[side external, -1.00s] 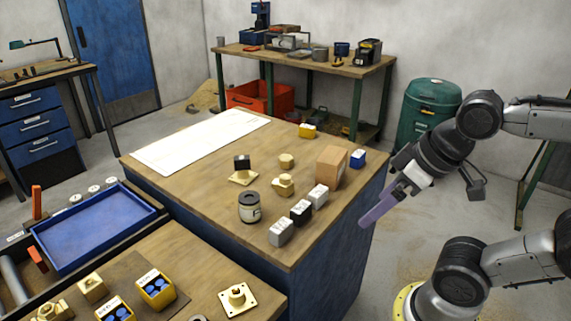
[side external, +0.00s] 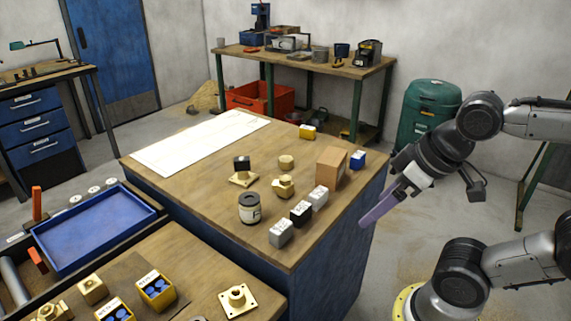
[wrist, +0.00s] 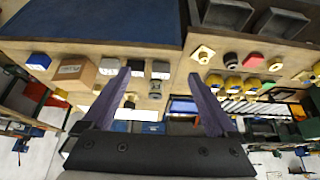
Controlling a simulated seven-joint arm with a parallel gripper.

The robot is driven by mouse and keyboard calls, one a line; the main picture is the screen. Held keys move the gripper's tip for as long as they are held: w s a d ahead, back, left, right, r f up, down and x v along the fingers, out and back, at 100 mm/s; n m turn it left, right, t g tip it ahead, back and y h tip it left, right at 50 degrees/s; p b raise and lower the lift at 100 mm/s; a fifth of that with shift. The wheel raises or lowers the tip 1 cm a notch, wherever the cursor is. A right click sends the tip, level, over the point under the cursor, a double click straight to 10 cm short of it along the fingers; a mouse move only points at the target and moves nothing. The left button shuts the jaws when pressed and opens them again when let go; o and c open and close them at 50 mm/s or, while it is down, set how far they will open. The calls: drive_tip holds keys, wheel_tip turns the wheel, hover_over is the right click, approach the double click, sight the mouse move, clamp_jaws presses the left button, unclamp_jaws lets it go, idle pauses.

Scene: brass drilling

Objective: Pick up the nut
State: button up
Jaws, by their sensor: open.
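A brass hexagonal piece that looks like the nut (side external: 286,161) lies on the wooden bench top, in the middle of the side external view. A larger brass fitting (side external: 283,186) sits just in front of it. My gripper (side external: 368,221) hangs off the bench's right edge, tilted down, well apart from the nut. In the wrist view my gripper (wrist: 158,74) shows two purple fingers spread wide with nothing held. I cannot make out the nut for certain in the wrist view.
A blue block (side external: 358,159) is at the right edge. A white sheet (side external: 200,143) lies at the back left.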

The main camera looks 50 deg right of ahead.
drive_tip(key=w+d+r+m+h, duration=0.2)
drive_tip(key=w+d+r+m, duration=0.2)
drive_tip(key=w+r+m, duration=0.7)
drive_tip(key=w+d+r+m+g+h, duration=0.1)
drive_tip(key=w+d+r+m, duration=0.15)
drive_tip(key=w, duration=0.45)
drive_tip(key=w+d+r+m+g+h, duration=0.1)
drive_tip(key=w+d+r, duration=0.15)
drive_tip(key=w, duration=0.35)
drive_tip(key=m+g, duration=0.4)
hover_over(285, 159)
drive_tip(key=a, duration=0.2)
drive_tip(key=shift+h, duration=0.3)
wheel_tip(285, 159, down, 28)
drive_tip(key=shift+a+r, duration=0.1)
drive_tip(key=shift+a, duration=0.05)
drive_tip(key=shift+x, duration=3)
drive_tip(key=shift+w+a, duration=0.1)
